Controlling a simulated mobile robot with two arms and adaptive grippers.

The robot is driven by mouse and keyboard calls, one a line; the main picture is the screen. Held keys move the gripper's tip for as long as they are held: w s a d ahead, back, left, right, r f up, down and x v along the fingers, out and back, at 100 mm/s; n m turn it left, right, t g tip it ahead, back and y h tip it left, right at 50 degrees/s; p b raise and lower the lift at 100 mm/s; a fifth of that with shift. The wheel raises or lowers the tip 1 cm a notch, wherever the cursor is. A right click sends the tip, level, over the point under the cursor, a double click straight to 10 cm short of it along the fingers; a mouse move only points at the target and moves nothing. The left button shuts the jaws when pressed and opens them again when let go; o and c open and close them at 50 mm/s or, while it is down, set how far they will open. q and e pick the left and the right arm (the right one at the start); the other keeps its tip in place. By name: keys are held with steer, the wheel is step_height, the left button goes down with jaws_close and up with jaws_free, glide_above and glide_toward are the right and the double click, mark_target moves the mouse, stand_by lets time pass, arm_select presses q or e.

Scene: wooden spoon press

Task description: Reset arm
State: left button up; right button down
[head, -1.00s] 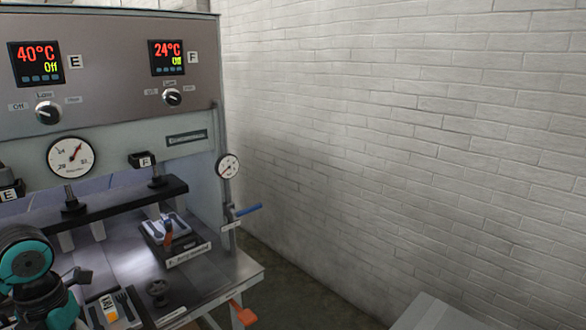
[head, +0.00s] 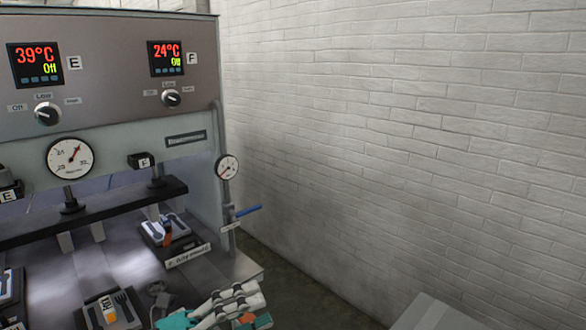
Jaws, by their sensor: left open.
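My left gripper (head: 250,296) is at the bottom of the head view, by the front right corner of the press table (head: 232,262). Its pale segmented fingers point right, with a teal part behind them at the picture's lower edge. It is open, and I see nothing held in it. Much of my left arm is out of the picture. My right gripper is not in view.
The press panel (head: 120,60) has displays reading 39°C and 24°C, both Off. A mould (head: 158,232) with an orange-handled tool sits under plunger F. Another mould (head: 112,312) lies nearer. A blue lever (head: 248,210) sticks out right. The brick wall (head: 400,150) is bare.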

arm_select(q)
steer(key=w+a+f+n+t+y, duration=0.25)
steer(key=a+n+t+y, duration=0.35)
steer(key=n, duration=0.4)
steer(key=w+a+f+n+t+y, duration=0.1)
steer(key=w+a+n+t+y, duration=0.2)
steer(key=a+n+t+y, duration=0.55)
step_height(320, 180, down, 11)
steer(key=s+a+n+g+y, duration=0.1)
steer(key=s+n+g+y, duration=0.2)
steer(key=n+g+y, duration=0.4)
steer(key=s+d+f+n+g+h, duration=0.1)
steer(key=s+f+n+g+h, duration=0.3)
steer(key=s+f+g, duration=1.2)
steer(key=s+f+t+y, duration=0.15)
steer(key=s+f, duration=0.25)
steer(key=f, duration=1.1)
steer(key=s+f+t, duration=0.2)
steer(key=s+f, duration=0.1)
steer(key=f, duration=1.2)
steer(key=s+a+f+g, duration=0.1)
steer(key=s+a+f, duration=0.2)
steer(key=s+f, duration=1.1)
steer(key=shift+s, duration=0.9)
